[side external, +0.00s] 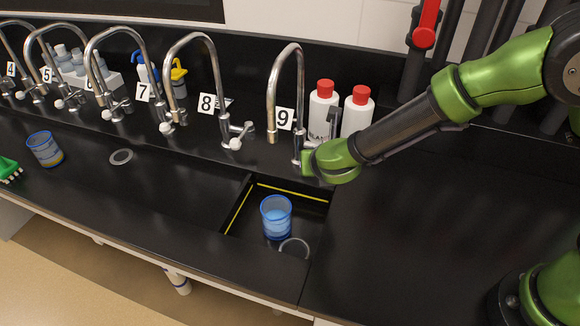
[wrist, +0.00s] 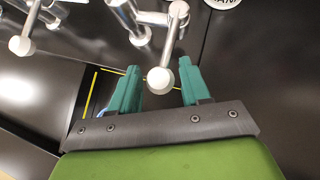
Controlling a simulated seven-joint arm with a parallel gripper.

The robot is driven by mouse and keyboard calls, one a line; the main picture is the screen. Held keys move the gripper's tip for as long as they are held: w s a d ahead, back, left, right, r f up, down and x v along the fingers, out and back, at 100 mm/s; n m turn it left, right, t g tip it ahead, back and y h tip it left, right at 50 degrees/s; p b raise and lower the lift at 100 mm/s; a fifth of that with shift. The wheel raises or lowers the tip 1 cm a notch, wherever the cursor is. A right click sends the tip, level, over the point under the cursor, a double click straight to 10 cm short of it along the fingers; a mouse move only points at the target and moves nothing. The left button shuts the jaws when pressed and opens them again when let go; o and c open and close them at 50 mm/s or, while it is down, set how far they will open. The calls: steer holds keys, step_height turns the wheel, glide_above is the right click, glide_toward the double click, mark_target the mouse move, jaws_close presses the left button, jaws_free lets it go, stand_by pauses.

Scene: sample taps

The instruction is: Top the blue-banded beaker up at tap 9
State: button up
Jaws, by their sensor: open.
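A clear beaker with blue bands (side external: 276,217) stands upright in the small sink below tap 9, with bluish liquid in it. The tap 9 spout (side external: 271,137) hangs above the sink, and no stream shows. My gripper (side external: 306,164) is at the foot of tap 9 in the side view. In the wrist view my gripper (wrist: 158,82) is open. The white-tipped tap handle (wrist: 160,80) shows between its green fingers; I cannot tell whether they touch it. Only a sliver of blue shows behind the left finger there.
Taps 4 to 8 line the bench to the left, with tap 8 (side external: 213,85) nearest. Two white bottles with red caps (side external: 357,112) stand behind tap 9. Another blue-rimmed beaker (side external: 44,149) stands far left. The bench right of the sink (side external: 420,230) is clear.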

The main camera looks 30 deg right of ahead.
steer(key=shift+d, duration=0.1)
steer(key=shift+s+d, duration=0.35)
steer(key=shift+d, duration=0.3)
steer(key=shift+s+d, duration=0.35)
steer(key=shift+d, duration=0.3)
steer(key=shift+s+d, duration=0.35)
steer(key=shift+d, duration=0.3)
steer(key=shift+a, duration=0.1)
steer(key=shift+w+a, duration=0.1)
steer(key=shift+w+a, duration=0.3)
steer(key=shift+a, duration=0.4)
steer(key=shift+w+a, duration=0.25)
steer(key=shift+a, duration=0.4)
stand_by(0.6)
steer(key=shift+w+a, duration=0.45)
steer(key=shift+a, duration=0.35)
steer(key=shift+d, duration=0.2)
steer(key=shift+s+d+r, duration=0.1)
steer(key=shift+s+d, duration=0.05)
steer(key=shift+s, duration=0.05)
